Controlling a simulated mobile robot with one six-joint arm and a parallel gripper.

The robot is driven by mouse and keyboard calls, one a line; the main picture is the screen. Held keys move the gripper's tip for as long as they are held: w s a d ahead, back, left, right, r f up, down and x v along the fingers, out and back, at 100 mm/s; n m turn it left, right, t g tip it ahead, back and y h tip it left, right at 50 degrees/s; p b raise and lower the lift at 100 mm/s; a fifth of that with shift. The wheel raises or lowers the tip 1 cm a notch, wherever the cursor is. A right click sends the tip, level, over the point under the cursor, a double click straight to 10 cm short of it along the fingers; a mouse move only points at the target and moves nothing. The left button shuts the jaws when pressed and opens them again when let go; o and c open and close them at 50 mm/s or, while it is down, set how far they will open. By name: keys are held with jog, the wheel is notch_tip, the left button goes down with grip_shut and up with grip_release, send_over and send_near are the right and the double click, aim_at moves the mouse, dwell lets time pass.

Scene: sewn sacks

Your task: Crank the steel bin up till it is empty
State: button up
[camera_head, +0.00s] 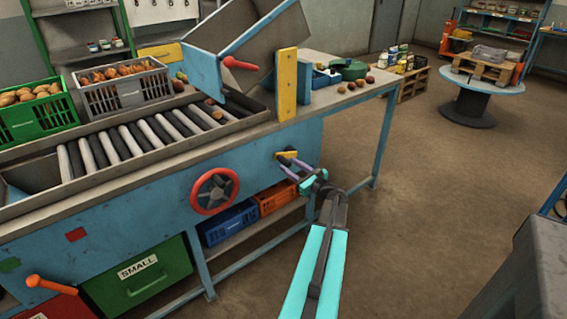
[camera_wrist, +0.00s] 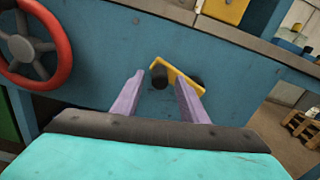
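The steel bin (camera_head: 268,48), grey with a blue side, is tilted up at the far end of the blue sorting machine. I cannot see whether anything is left inside it. The crank (camera_head: 287,154), a yellow bar with black knobs, is on the machine's side; it also shows in the wrist view (camera_wrist: 178,75). My gripper (camera_head: 294,164) is in front of the crank. In the wrist view its two purple fingers (camera_wrist: 158,82) are apart, with one black knob (camera_wrist: 159,77) between their tips and the right finger overlapping the bar. I cannot tell whether they touch.
A red handwheel (camera_head: 214,191) is left of the crank. Rollers (camera_head: 135,135) run along the machine, with a few round pieces near the bin. Green (camera_head: 38,120) and grey (camera_head: 125,95) crates of produce stand behind. The floor (camera_head: 430,200) at the right is clear.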

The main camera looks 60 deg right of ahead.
aim_at(278, 157)
jog(key=shift+p+x, duration=0.3)
jog(key=shift+x, duration=1.9)
jog(key=shift+c, duration=0.4)
grip_shut()
